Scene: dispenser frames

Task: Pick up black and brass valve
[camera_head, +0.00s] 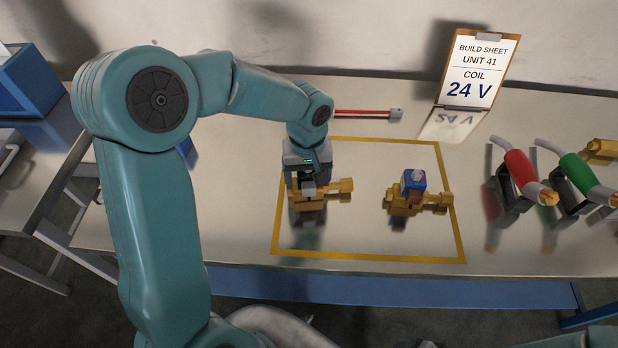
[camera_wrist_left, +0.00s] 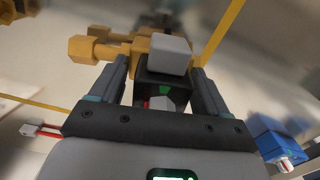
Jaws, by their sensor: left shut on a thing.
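The black and brass valve (camera_head: 337,189) is inside the yellow taped square, in its left half. My left gripper (camera_head: 305,184) reaches it from above and is shut on its black block, hiding part of it in the head view. In the left wrist view the black block (camera_wrist_left: 165,88) sits between the two fingers of my left gripper (camera_wrist_left: 163,92), with a grey cap and the brass body (camera_wrist_left: 110,45) beyond. I cannot tell whether the valve is clear of the table. My right gripper is not in view.
A blue-topped brass valve (camera_head: 413,190) stands to the right in the taped square. Red (camera_head: 518,168) and green (camera_head: 578,172) handled tools on black holders stand at the right. A build sheet (camera_head: 478,70) reads COIL 24 V. A red bar (camera_head: 362,113) lies behind.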

